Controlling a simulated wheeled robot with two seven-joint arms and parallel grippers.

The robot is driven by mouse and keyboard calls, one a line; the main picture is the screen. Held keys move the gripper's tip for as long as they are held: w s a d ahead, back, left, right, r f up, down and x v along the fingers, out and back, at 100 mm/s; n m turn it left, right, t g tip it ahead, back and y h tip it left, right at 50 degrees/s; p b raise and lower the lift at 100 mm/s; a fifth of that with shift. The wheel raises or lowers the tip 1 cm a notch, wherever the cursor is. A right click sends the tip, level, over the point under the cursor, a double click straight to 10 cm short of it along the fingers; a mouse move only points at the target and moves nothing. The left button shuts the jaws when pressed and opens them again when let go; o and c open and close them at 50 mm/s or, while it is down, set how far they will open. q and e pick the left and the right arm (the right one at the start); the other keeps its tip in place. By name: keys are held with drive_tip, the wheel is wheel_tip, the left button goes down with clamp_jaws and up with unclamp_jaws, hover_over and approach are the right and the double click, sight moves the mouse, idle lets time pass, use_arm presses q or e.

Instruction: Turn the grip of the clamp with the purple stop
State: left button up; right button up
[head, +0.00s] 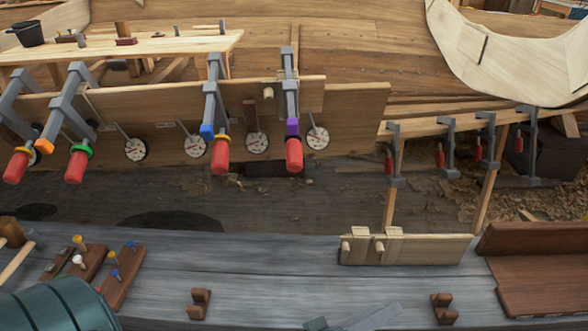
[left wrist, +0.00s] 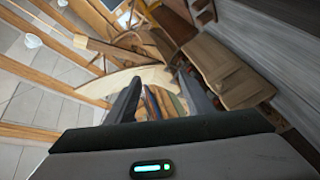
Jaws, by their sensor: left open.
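The clamp with the purple stop (head: 292,127) is the rightmost of the large clamps along the plank edge. Its grey bar (head: 289,80) runs up over the plank, and its red grip (head: 294,155) hangs below the stop, in front of the plank's lower edge. What seems to be part of my left arm (head: 55,308) shows at the lower left of the head view, well apart from the clamp. In the left wrist view my left gripper (left wrist: 160,82) has its two fingers apart with nothing held between them. The clamp cannot be made out there. My right gripper is not in view.
A blue-stop clamp (head: 206,131) with a red grip stands left of it, with more clamps farther left. Dial gauges (head: 317,138) sit close on both sides. The grey bench (head: 270,270) carries a wooden block (head: 405,249), small racks and a grey tool (head: 360,318).

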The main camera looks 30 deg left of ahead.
use_arm(q)
drive_tip(key=w+a+r+n+t+y, duration=0.1)
drive_tip(key=a+r+n+t+y, duration=0.3)
drive_tip(key=r+n, duration=0.3)
drive_tip(key=w+a+r+n+t+y, duration=0.1)
drive_tip(key=a+r+n+t+y, duration=0.2)
drive_tip(key=r+n+t, duration=0.45)
drive_tip(key=a+f+n+g+y, duration=0.4)
drive_tip(key=a+n+g+y, duration=0.5)
drive_tip(key=n+y, duration=0.5)
drive_tip(key=s+a+n, duration=0.1)
drive_tip(key=a+n, duration=0.1)
drive_tip(key=n, duration=0.5)
drive_tip(key=shift+y, duration=0.4)
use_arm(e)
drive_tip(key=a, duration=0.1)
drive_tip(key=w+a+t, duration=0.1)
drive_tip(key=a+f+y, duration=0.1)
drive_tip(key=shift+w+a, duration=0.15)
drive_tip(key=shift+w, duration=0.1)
use_arm(q)
drive_tip(key=shift+w+a, duration=0.1)
